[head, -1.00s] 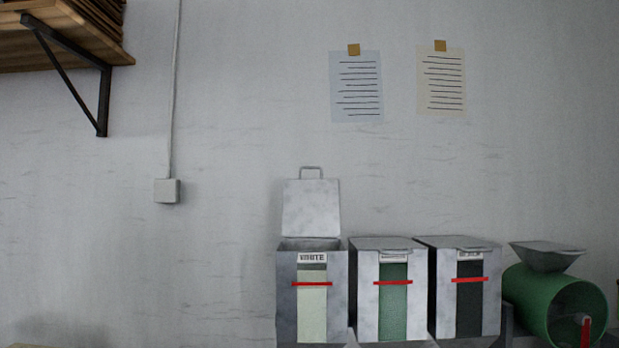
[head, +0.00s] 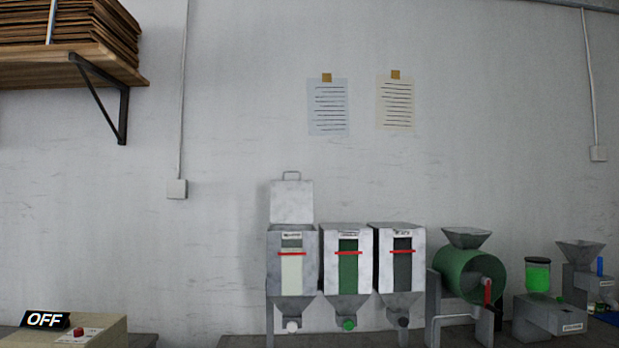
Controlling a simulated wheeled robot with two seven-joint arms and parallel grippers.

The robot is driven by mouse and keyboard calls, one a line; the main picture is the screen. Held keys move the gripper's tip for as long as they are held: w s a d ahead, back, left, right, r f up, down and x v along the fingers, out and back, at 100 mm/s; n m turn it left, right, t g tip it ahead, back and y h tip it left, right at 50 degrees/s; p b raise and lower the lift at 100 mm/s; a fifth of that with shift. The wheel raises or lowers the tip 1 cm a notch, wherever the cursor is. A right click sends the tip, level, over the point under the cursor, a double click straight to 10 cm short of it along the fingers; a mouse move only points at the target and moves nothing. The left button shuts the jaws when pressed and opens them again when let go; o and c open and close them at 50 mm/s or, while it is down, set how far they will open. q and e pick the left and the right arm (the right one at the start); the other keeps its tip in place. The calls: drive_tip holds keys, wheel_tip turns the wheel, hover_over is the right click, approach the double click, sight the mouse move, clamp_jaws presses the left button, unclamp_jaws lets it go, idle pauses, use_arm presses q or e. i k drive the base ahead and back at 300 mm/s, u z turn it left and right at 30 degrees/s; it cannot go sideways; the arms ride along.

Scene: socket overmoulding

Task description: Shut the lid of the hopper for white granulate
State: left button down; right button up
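The hopper for white granulate (head: 277,274) is the leftmost of three grey metal hoppers. Its window shows pale granulate with a red line across it, and a white knob sits at its outlet. Its lid (head: 291,203) stands open and upright at the back, with a handle (head: 291,174) on its top edge. Neither of my grippers is in the head view.
Beside it stand a hopper with green granulate (head: 329,275) and one with dark granulate (head: 384,275), both with lids down. Right of them are a green drum (head: 458,276) and a small machine (head: 550,314). A control box (head: 78,334) marked OFF is at lower left. A shelf (head: 60,63) juts out above.

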sight(291, 200)
drive_tip(key=z, duration=0.6)
drive_tip(key=i, duration=1.45)
drive_tip(key=u, duration=0.7)
